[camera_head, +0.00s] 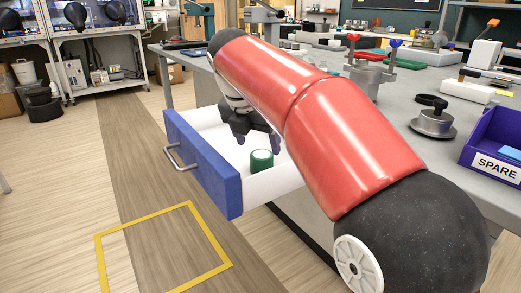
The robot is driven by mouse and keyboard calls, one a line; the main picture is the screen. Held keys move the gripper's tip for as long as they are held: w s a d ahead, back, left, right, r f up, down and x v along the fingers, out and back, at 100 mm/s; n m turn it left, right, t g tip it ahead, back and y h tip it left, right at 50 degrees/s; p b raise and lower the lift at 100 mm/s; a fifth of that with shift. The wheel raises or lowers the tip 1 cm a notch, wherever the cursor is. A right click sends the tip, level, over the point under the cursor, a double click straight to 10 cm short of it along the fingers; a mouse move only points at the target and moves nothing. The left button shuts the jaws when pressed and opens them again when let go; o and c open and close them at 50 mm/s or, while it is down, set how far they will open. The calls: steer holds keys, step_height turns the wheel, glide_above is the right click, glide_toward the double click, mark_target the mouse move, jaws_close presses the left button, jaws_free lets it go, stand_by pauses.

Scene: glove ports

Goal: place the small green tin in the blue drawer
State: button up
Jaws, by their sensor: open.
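The blue drawer (203,160) is pulled out from the grey bench, with a blue front, a metal handle and white inner walls. The small green tin (262,160) is inside the drawer, near its front right corner, and looks upright. My gripper (258,143) is over the drawer, just above and behind the tin. Its dark fingers are partly hidden by my red arm, and it is open. A small gap seems to lie between the fingers and the tin, but contact is hard to judge.
The grey bench top (400,120) holds a metal weight with a knob (433,121), a purple SPARE bin (492,145) and red and blue clamps (372,62). A yellow square (165,250) marks the open floor before the drawer. My arm hides part of the bench.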

steer(key=p+v, duration=0.1)
steer(key=v, duration=0.5)
steer(key=s+d+f+m+y, duration=0.1)
steer(key=s+d+f+m, duration=0.4)
steer(key=s+d+m, duration=0.6)
steer(key=s+d+f+m, duration=0.3)
steer(key=s+f+m, duration=0.3)
steer(key=m, duration=0.3)
steer(key=s+d+f+m+t+y, duration=0.1)
steer(key=s+d+f+m, duration=0.2)
steer(key=s+f+m, duration=0.2)
step_height(320, 180, down, 4)
steer(key=m, duration=0.5)
steer(key=shift+s+d+t, duration=0.3)
steer(key=shift+s+d, duration=0.05)
steer(key=shift+s, duration=0.05)
steer(key=shift+r, duration=0.2)
